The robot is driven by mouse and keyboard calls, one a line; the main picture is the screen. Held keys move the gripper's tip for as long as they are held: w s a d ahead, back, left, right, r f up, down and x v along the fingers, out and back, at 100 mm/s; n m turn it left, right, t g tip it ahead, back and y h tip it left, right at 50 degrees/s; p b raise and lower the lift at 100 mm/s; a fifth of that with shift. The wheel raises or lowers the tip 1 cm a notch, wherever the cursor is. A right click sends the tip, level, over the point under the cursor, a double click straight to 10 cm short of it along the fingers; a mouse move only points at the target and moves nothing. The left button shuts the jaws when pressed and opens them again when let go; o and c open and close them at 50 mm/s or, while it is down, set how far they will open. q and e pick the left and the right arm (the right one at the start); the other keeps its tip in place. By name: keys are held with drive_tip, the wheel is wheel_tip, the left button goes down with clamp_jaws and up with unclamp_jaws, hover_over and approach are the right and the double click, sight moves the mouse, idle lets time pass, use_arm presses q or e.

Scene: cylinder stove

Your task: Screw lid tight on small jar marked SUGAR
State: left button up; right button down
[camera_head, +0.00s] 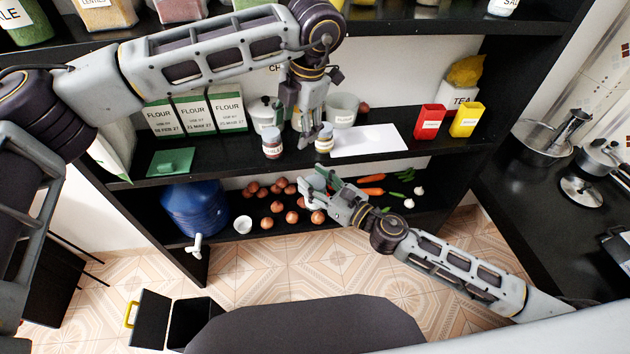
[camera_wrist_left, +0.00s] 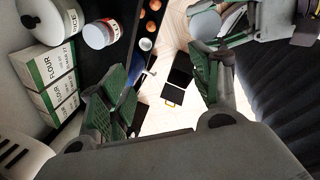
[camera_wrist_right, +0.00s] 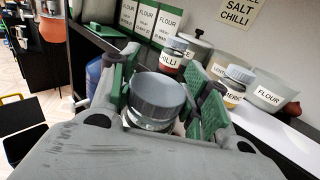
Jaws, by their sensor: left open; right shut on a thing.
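My right gripper (camera_head: 322,183) is shut on a small jar in front of the shelves. In the right wrist view the jar's clear glass body (camera_wrist_right: 150,124) is between the green finger pads, with a round grey lid (camera_wrist_right: 158,92) on top. How tight the lid sits cannot be told, and no SUGAR label shows. The lid also shows in the left wrist view (camera_wrist_left: 205,24). My left gripper (camera_head: 306,142) points down above and slightly left of the right one. Its fingers (camera_wrist_left: 160,95) are spread and empty.
The lower shelf holds a blue jug (camera_head: 194,208), onions and carrots. Open space lies in front of the shelves.

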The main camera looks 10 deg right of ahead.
sight(315, 182)
use_arm(q)
drive_tip(key=s+d+f+g+h, duration=0.1)
drive_tip(key=d, duration=0.1)
drive_tip(key=s+d+f+g+h, duration=0.1)
drive_tip(key=s, duration=0.1)
drive_tip(key=shift+s+d+f, duration=0.2)
drive_tip(key=shift+d+f, duration=0.1)
drive_tip(key=shift+d, duration=0.1)
drive_tip(key=shift+f, duration=0.1)
drive_tip(key=shift+f, duration=5.9)
drive_tip(key=c, duration=0.9)
drive_tip(key=o, duration=1)
drive_tip(key=shift+o, duration=0.2)
drive_tip(key=shift+r, duration=0.15)
